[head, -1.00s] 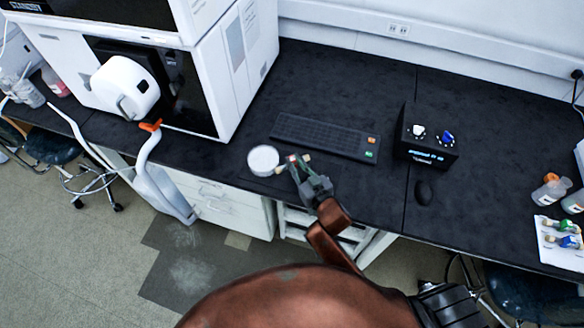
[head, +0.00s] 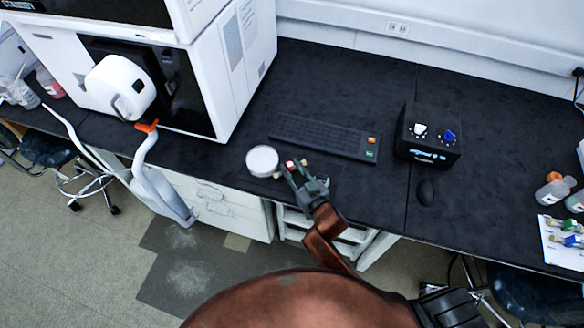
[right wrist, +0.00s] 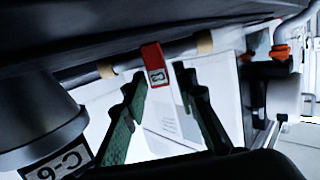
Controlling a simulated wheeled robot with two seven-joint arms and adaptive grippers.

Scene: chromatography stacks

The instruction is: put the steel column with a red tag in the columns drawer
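The steel column (right wrist: 188,50) has tan end fittings and a red tag (right wrist: 153,63). In the right wrist view it runs crosswise just at my right gripper's fingertips, with the tag between them. In the head view its red tag (head: 290,164) shows beside the white round dish (head: 262,160), near the counter's front edge. My right gripper (right wrist: 161,78) has its fingers apart, with a gap beside the tag; no clear grip shows. Whether the column touches the counter is unclear. Drawers (head: 225,197) show under the counter; which is the columns drawer is unclear. My left gripper is not in view.
A metal cylinder with a label (right wrist: 45,125) is close at left in the right wrist view. A white instrument (head: 222,85) stands at the back left. The right counter is partly clear.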

